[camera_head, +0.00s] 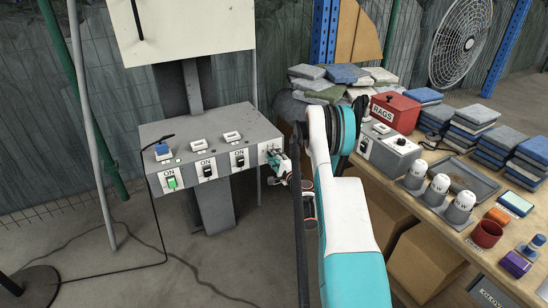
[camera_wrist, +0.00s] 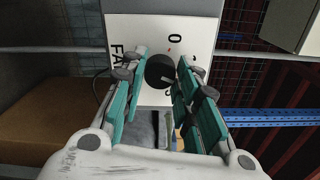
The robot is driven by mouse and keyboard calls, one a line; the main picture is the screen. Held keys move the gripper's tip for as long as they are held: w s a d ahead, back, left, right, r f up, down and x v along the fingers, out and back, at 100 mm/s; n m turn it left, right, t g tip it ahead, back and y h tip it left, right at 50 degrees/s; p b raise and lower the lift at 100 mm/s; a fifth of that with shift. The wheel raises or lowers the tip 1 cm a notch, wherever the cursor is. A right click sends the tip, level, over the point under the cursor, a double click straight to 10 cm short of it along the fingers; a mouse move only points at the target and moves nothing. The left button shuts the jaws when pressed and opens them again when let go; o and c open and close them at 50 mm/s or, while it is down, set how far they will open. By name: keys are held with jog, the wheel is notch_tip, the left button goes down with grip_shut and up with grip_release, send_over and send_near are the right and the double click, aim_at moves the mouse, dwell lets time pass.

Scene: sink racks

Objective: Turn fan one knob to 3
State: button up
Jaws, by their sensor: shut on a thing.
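The black fan knob (camera_wrist: 158,72) sits on a white dial plate (camera_wrist: 150,28) in the wrist view. The plate shows a 0 and part of the word FAN, turned on its side; the other marks are partly covered by my fingers. In the head view my gripper (camera_head: 279,166) is at the right end of the grey control box (camera_head: 215,135); the knob is hidden there.
Several ON switches line the box front; the left one (camera_head: 171,183) is green. A thin black gooseneck stand (camera_head: 152,215) is at left. At right, a wooden workbench (camera_head: 440,215) holds a red RAGS box (camera_head: 394,111), shakers (camera_head: 438,185) and a red mug (camera_head: 486,234).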

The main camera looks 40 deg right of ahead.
jog(key=m, duration=0.8)
jog(key=shift+m, duration=0.6)
jog(key=o, duration=1.1)
jog(key=shift+f, duration=0.1)
jog(key=shift+c, duration=0.2)
notch_tip(320, 180, up, 10)
jog(key=shift+r, duration=0.1)
